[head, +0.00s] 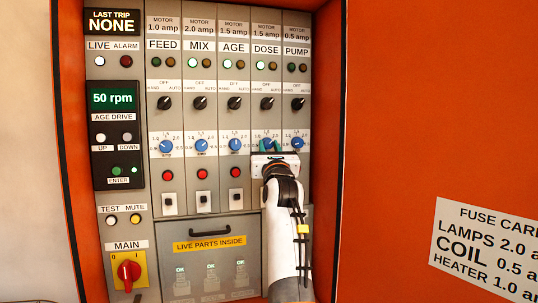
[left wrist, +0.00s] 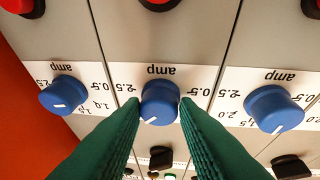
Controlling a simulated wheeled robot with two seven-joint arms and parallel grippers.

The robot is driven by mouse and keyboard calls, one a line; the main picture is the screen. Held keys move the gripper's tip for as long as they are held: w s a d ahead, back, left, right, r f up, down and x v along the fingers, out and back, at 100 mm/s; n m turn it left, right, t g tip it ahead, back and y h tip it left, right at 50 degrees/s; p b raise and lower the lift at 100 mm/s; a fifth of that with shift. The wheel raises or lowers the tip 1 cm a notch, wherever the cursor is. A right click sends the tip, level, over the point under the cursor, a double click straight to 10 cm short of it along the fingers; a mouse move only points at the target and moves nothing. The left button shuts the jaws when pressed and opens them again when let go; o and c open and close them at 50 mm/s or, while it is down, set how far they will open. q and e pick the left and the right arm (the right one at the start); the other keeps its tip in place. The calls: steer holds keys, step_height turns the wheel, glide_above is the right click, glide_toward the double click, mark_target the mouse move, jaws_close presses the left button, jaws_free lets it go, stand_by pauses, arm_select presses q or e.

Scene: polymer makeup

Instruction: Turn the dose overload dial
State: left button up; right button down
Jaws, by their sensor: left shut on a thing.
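The dose overload dial (head: 268,141) is a blue knob in the DOSE column of the panel, partly hidden by my left gripper (head: 269,147) in the head view. In the left wrist view, the dose dial (left wrist: 160,100) sits between the two green fingertips of my left gripper (left wrist: 161,108). The fingers are shut on its sides. Its white pointer line aims toward the lower left in that upside-down view. The amp scale around it is partly covered by the fingers. My right gripper is not in view.
The age dial (head: 235,144) and pump dial (head: 297,143) flank it closely. Black selector knobs (head: 267,103) stand above. Red buttons (head: 235,173) and a grey cover with a handle (head: 209,231) lie below. The orange cabinet wall (head: 390,120) borders the panel at right.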

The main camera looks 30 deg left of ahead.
arm_select(q)
steer(key=n+b, duration=0.1)
steer(key=n+g+y+b, duration=0.1)
steer(key=n+b, duration=0.2)
steer(key=b, duration=0.1)
steer(key=shift+w+d+f+g+y, duration=0.1)
steer(key=shift+d+f+g+y, duration=0.05)
steer(key=shift+f+g+y, duration=0.2)
steer(key=n+g+y+b, duration=0.1)
steer(key=n, duration=0.2)
steer(key=shift+r, duration=0.2)
steer(key=shift+w+r+n+g+y, duration=0.1)
steer(key=shift+n+g+y, duration=0.25)
steer(key=shift+n+g, duration=0.55)
steer(key=shift+r+n+g+y, duration=0.15)
steer(key=shift+n+g, duration=0.3)
steer(key=shift+n, duration=0.7)
steer(key=shift+f+n+g+y, duration=0.1)
steer(key=shift+n+g+y, duration=0.25)
steer(key=shift+n, duration=0.8)
steer(key=shift+d, duration=0.1)
steer(key=o, duration=1)
steer(key=shift+w, duration=0.1)
steer(key=shift+c, duration=0.2)
